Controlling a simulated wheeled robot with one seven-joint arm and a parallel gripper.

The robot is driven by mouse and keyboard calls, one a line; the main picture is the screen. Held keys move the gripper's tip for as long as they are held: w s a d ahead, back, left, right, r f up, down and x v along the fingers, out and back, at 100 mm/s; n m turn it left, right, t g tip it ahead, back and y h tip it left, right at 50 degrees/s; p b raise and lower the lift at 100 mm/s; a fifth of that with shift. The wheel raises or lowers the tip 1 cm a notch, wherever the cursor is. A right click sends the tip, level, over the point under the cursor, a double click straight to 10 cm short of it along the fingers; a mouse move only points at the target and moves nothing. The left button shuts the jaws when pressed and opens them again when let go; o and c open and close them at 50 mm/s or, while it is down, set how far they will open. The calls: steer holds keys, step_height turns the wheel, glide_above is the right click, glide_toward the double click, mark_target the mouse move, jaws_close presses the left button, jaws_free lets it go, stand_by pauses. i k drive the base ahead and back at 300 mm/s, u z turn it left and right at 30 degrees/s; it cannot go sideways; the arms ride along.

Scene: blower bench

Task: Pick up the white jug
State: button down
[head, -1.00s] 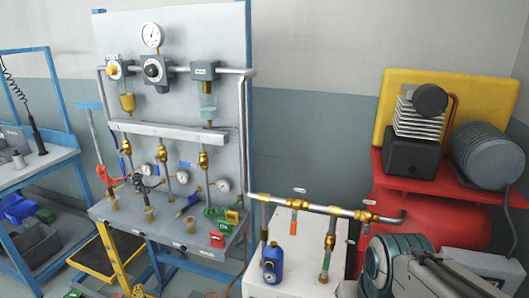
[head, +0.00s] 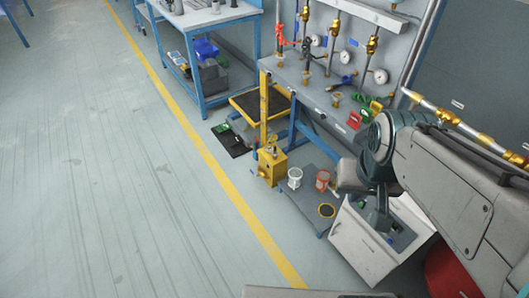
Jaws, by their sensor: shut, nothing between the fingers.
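A small white vessel (head: 295,178), which looks like the white jug, stands upright on the low shelf under the bench, beside a yellow box. It is small, and I cannot make out its handle. My gripper (head: 380,226) appears as a dark shape at the end of my arm, over the white cabinet, to the right of and apart from the vessel. It is shut and empty. Its fingers are small and partly unclear.
The yellow box (head: 272,166) stands left of the vessel and a reddish container (head: 322,180) stands to its right. The white cabinet (head: 362,242) is close on the right. The grey floor (head: 130,190) at the left is clear.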

mark_target(295, 174)
steer(key=u, duration=1.4)
steer(key=i, duration=3.2)
steer(key=z, duration=2.5)
